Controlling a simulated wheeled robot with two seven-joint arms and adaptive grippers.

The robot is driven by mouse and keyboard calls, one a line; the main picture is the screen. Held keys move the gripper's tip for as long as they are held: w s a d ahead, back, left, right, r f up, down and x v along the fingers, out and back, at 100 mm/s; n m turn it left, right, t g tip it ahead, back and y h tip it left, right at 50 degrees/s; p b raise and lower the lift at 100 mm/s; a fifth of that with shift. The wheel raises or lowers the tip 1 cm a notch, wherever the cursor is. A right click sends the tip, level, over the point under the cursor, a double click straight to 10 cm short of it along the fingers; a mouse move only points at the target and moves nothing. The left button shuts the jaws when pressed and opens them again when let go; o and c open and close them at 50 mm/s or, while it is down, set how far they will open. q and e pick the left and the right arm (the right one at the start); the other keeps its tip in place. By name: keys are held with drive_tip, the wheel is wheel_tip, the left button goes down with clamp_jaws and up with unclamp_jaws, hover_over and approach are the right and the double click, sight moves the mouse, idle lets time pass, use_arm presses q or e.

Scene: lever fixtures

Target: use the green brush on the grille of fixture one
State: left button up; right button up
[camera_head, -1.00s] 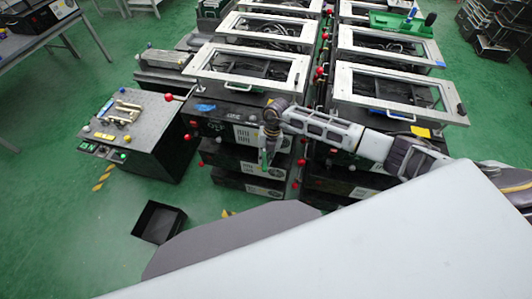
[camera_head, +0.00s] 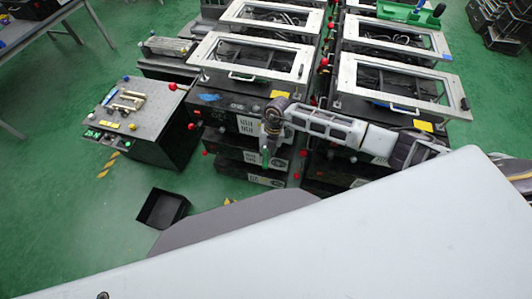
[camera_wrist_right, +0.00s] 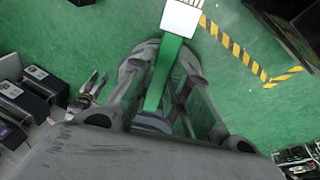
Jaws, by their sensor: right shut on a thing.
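The green brush shows in the right wrist view as a green handle (camera_wrist_right: 164,75) with a white block head (camera_wrist_right: 181,17) at its far end. My right gripper (camera_wrist_right: 165,108) is shut on the handle. In the head view, my right gripper (camera_head: 267,146) points down just in front of a black fixture's front face, and the brush is mostly hidden or too small to make out. A pale slotted grille (camera_head: 247,125) is on that face, just left of the gripper. I cannot tell whether brush and grille touch, or read which fixture is number one. My left gripper is not clearly seen.
A console (camera_head: 140,115) with brass-coloured parts on top stands at the left. An open black bin (camera_head: 163,208) lies on the green floor. Red-knobbed levers (camera_head: 193,126) stick out beside the fixtures. A second fixture row (camera_head: 400,90) stands close at the right.

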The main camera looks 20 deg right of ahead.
drive_tip(key=shift+s+a+r+p, duration=0.1)
drive_tip(key=shift+s+a+p, duration=0.55)
drive_tip(key=shift+s, duration=0.4)
